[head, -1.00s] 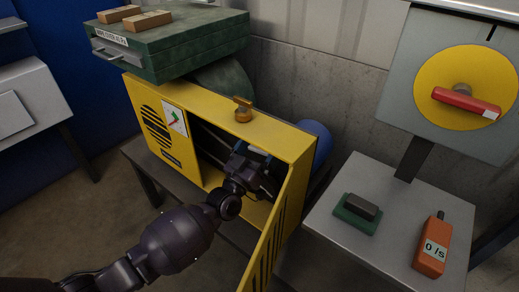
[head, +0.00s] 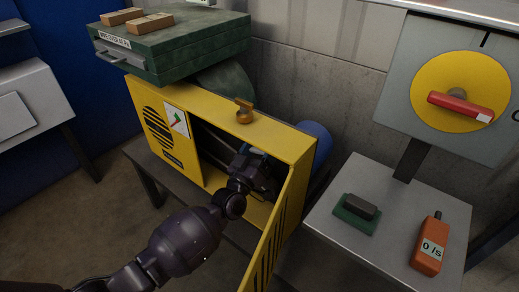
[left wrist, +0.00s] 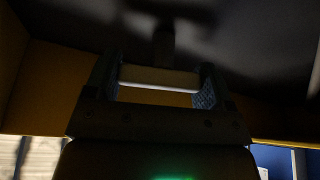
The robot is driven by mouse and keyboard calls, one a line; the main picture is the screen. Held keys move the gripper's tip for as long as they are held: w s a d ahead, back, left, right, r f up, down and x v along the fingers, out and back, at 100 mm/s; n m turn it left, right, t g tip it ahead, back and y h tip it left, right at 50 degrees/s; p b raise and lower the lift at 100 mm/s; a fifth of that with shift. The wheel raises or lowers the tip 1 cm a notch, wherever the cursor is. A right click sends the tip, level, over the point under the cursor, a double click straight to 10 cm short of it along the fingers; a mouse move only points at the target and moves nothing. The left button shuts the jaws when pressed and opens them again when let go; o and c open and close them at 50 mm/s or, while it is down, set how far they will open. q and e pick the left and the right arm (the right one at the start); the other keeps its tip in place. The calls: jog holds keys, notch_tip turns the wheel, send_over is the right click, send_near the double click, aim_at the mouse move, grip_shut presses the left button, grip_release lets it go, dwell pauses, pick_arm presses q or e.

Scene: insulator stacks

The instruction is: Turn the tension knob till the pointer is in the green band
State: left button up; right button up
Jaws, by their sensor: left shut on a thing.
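The yellow cabinet (head: 275,137) stands open on a low bench. My left gripper (head: 262,158) reaches into its opening. In the left wrist view my left gripper (left wrist: 158,82) is shut on a pale bar-shaped knob (left wrist: 158,77), with a finger at each end and a dark stem behind it. I take this for the tension knob; in the head view it is hidden by my gripper. A small white gauge (head: 176,120) with green and red marks is on the cabinet front, left of the opening. Its pointer is too small to read surely. My right gripper is not in view.
The cabinet's open door (head: 272,235) stands close right of my left arm. A brass padlock (head: 244,114) sits on the cabinet top. A green case (head: 175,50) is behind. An orange meter (head: 429,250) and a green-based block (head: 356,213) lie on the right table.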

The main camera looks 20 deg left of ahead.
pick_arm(q)
jog(key=shift+r+n+y, duration=0.15)
jog(key=shift+n+y, duration=0.45)
jog(key=shift+n, duration=0.7)
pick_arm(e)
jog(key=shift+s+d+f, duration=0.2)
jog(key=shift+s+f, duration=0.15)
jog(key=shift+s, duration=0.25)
pick_arm(q)
jog(key=shift+f, duration=0.2)
jog(key=o, duration=0.9)
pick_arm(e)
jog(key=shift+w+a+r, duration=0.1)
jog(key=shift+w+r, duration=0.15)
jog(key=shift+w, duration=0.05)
pick_arm(q)
jog(key=shift+s, duration=0.1)
jog(key=shift+s+a+f+p, duration=0.1)
jog(key=shift+s+p, duration=0.15)
jog(key=shift+p, duration=0.05)
jog(key=p+v, duration=0.1)
jog(key=v, duration=0.9)
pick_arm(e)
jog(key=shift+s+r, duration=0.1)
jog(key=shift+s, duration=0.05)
